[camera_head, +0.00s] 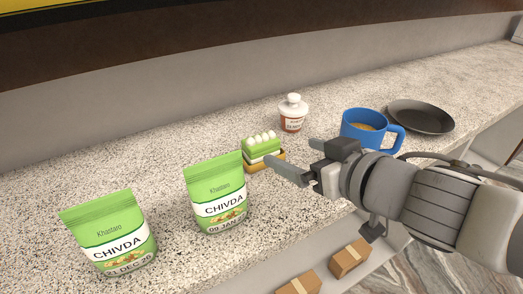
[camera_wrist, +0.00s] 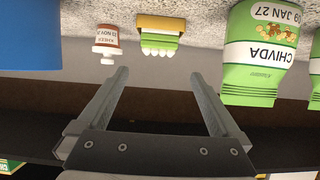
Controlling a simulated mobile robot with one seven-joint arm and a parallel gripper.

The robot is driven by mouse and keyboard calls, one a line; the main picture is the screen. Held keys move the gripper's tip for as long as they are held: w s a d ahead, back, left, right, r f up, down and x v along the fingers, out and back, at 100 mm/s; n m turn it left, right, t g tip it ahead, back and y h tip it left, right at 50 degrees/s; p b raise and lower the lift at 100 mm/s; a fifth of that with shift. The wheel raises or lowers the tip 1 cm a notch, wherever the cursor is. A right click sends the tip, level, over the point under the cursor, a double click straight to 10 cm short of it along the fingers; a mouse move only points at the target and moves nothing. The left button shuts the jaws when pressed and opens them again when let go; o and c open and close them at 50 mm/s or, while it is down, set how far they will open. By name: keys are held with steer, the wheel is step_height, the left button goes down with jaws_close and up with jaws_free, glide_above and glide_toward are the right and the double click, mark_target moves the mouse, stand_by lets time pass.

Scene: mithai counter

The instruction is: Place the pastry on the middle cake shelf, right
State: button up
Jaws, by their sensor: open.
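The pastry (camera_head: 262,148) is a green and white layered block topped with white dollops, in a golden-yellow holder (camera_head: 266,163) on the speckled counter. In the wrist view, which looks upside down, the pastry (camera_wrist: 160,42) shows under its yellow holder (camera_wrist: 161,24), between and beyond my fingers. My gripper (camera_head: 295,161) is open and empty, just to the right of the pastry in the head view. The wrist view also shows my gripper (camera_wrist: 160,82) with its fingers apart. I cannot see the cake shelf clearly in either view.
Two green chivda bags (camera_head: 217,195) (camera_head: 109,233) stand left of the pastry. A white-lidded jar (camera_head: 293,113), a blue mug (camera_head: 365,129) and a dark plate (camera_head: 421,117) stand behind and right. Small boxes (camera_head: 350,258) sit below the counter edge. The counter's back left is clear.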

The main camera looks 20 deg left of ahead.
steer(key=shift+w+a+p, duration=0.55)
steer(key=shift+w+a, duration=0.2)
steer(key=shift+a, duration=0.05)
steer(key=p, duration=0.6)
glide_toward(254, 138)
steer(key=x, duration=0.4)
steer(key=shift+w+d+f, duration=0.1)
steer(key=shift+w+d, duration=0.1)
steer(key=shift+w, duration=0.1)
steer(key=shift+x, duration=0.9)
steer(key=shift+f+b+x, duration=0.15)
steer(key=shift+b+x, duration=0.25)
steer(key=shift+x, duration=1.15)
steer(key=shift+f+b+x, duration=0.1)
steer(key=shift+b+x, duration=0.25)
steer(key=shift+x, duration=1.2)
steer(key=shift+d, duration=0.2)
